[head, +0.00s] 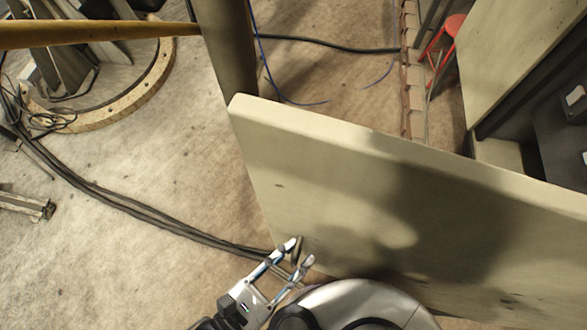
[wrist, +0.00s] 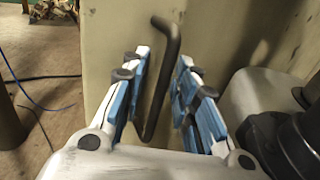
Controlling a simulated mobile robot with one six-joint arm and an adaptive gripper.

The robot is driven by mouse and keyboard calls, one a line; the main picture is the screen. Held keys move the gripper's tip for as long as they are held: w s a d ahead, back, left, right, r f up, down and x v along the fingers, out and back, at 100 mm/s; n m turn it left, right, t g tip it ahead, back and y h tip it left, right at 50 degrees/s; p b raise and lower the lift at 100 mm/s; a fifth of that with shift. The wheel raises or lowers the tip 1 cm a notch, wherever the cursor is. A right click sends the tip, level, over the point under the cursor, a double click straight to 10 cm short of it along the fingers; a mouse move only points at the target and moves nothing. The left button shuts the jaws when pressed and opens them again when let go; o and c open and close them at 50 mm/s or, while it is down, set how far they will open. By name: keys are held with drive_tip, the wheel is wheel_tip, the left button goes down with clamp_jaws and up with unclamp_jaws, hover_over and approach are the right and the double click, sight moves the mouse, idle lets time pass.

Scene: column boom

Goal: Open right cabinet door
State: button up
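A pale door panel (head: 330,170) with a worn surface fills the middle and right of the head view and also the back of the wrist view (wrist: 110,30). Its free edge is at the left, and dark cabinet space shows behind it at the right. A dark bent bar handle (wrist: 157,100) stands on the panel near that edge; it is small in the head view (head: 297,248). My gripper (wrist: 160,88) is open, with one blue-padded finger on each side of the handle. Gaps show between handle and fingers. The gripper also shows in the head view (head: 300,253).
A dark post (head: 228,50) stands just beyond the panel's left corner. Black cables (head: 150,215) run across the floor at the left. A second pale panel (head: 515,55) and a red stool (head: 455,24) are at the upper right. Floor left of the panel is mostly open.

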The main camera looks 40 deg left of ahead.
drive_tip(key=s, duration=1.2)
drive_tip(key=shift+a, duration=0.15)
idle(0.4)
